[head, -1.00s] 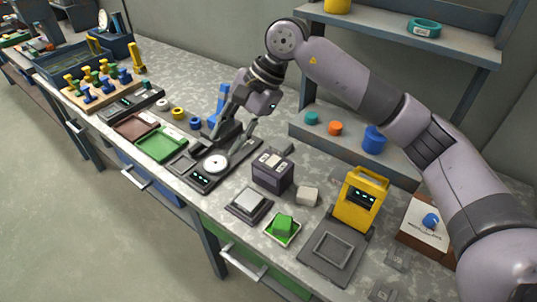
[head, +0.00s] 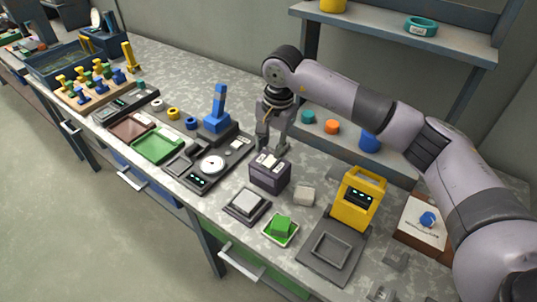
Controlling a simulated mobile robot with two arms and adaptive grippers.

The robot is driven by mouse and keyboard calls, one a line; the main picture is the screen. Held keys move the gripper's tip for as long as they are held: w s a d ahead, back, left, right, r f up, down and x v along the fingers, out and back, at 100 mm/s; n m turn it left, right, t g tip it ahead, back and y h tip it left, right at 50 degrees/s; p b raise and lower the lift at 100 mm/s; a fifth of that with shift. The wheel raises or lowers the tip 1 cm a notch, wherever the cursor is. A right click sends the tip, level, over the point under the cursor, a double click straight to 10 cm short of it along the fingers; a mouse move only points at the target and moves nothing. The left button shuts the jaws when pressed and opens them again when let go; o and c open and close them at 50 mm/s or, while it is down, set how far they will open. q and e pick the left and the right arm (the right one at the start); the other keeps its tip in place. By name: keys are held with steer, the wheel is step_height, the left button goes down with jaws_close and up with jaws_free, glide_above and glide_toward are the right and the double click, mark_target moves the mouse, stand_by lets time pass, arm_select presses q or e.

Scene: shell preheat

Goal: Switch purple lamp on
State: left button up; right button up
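A dark purple-grey box (head: 269,177) with pale switch-like pieces on its top stands near the middle of the bench. I cannot make out a lit purple lamp, or which switch piece belongs to one. My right gripper (head: 272,147) points down just behind the box's top, in the head view. Its two fingers are apart with nothing seen between them. I cannot tell whether a fingertip touches the box. My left gripper is not in view.
A dial device (head: 212,165) and a blue upright handle (head: 217,112) stand to the left. A shelf (head: 400,35) rises behind.

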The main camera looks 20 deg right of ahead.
mark_target(268, 163)
steer(key=shift+w+a+f+p, duration=0.1)
steer(key=shift+w+f+p, duration=0.05)
steer(key=shift+f, duration=1.2)
steer(key=shift+w+a+f+p, duration=0.1)
steer(key=shift+w+f+p, duration=0.05)
steer(key=shift+f, duration=1.15)
steer(key=shift+c, duration=0.5)
jaws_close()
